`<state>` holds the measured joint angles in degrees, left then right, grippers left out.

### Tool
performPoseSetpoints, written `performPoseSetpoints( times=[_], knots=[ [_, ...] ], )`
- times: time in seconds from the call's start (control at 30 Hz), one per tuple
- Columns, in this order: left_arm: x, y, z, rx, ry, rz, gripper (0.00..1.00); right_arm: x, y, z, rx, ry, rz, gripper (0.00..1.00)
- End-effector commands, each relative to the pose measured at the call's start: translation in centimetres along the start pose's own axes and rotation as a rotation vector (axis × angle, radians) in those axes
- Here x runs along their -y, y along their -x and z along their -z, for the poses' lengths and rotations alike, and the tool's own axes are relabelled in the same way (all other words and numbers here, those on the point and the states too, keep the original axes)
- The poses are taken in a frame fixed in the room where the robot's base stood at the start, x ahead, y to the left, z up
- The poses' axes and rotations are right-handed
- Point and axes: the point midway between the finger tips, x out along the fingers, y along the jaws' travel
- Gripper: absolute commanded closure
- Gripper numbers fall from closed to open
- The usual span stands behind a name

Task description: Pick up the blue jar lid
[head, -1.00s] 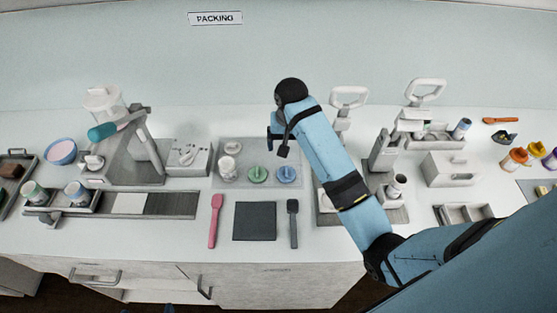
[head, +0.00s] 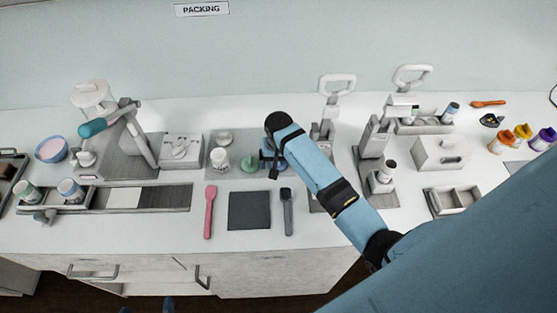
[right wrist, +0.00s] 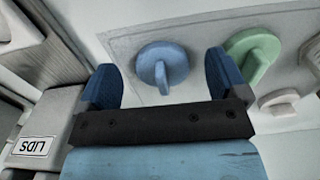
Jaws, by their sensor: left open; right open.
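The blue jar lid (right wrist: 175,58) is a round disc with an upright fin-shaped grip. In the right wrist view it lies on a pale tray, framed between my open fingers and slightly beyond their tips, with no visible contact. In the head view my right gripper (head: 268,165) is over the lid's place and largely hides it. My right gripper is open and empty. My left gripper is not in view.
A green lid (right wrist: 254,55) lies close beside the blue one, also seen in the head view (head: 249,164). A white jar (head: 220,160) stands on the same tray. A pink spatula (head: 209,212), dark mat (head: 249,210) and grey spatula (head: 287,212) lie in front. A press (head: 322,135) stands right.

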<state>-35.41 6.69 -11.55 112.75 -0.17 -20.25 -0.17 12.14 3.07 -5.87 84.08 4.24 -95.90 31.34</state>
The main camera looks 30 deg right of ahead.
Motion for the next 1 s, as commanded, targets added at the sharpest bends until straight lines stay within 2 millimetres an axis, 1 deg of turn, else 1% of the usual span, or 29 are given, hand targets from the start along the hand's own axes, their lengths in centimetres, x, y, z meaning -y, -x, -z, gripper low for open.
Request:
performPoseSetpoints(
  times=[0.1, 0.27, 0.3, 0.37, 0.4, 0.47, 0.5, 0.83, 1.0],
  knots=[
    [-0.3, -0.3, 0.0, 0.002, 0.017, 0.003, 0.0, 0.0, -0.5, 0.0, 0.0, 0.0, 0.0, 0.08],
    [-0.3, -0.3, -0.4, 0.008, 0.018, 0.002, 0.0, 0.0, -0.6, 0.0, -0.001, 0.0, 0.0, 0.08],
    [-0.3, -0.3, -0.4, 0.009, 0.017, 0.002, 0.0, 0.0, -0.5, 0.0, -0.001, 0.0, 0.0, 0.13],
    [-0.3, -0.2, -0.5, 0.01, 0.016, 0.002, 0.0, 0.0, -0.5, 0.0, -0.001, 0.0, 0.0, 0.27],
    [-0.3, -0.2, -0.5, 0.01, 0.015, 0.002, 0.0, 0.0, -0.5, 0.0, -0.001, 0.0, 0.0, 0.36],
    [-0.3, -0.1, -0.6, 0.011, 0.014, 0.001, 0.0, 0.0, -0.5, 0.0, -0.001, 0.0, 0.0, 0.5],
    [-0.3, -0.1, -0.6, 0.01, 0.013, 0.001, 0.0, 0.0, -0.5, 0.0, -0.001, 0.0, 0.0, 0.59],
    [-0.4, 0.1, -0.3, 0.005, 0.013, -0.001, 0.0, 0.0, -0.4, 0.1, -0.001, 0.0, 0.0, 0.59],
    [-0.4, 0.1, -0.3, 0.005, 0.013, -0.002, 0.0, 0.2, 0.5, 0.8, -0.002, 0.001, 0.001, 0.59]
  ],
)
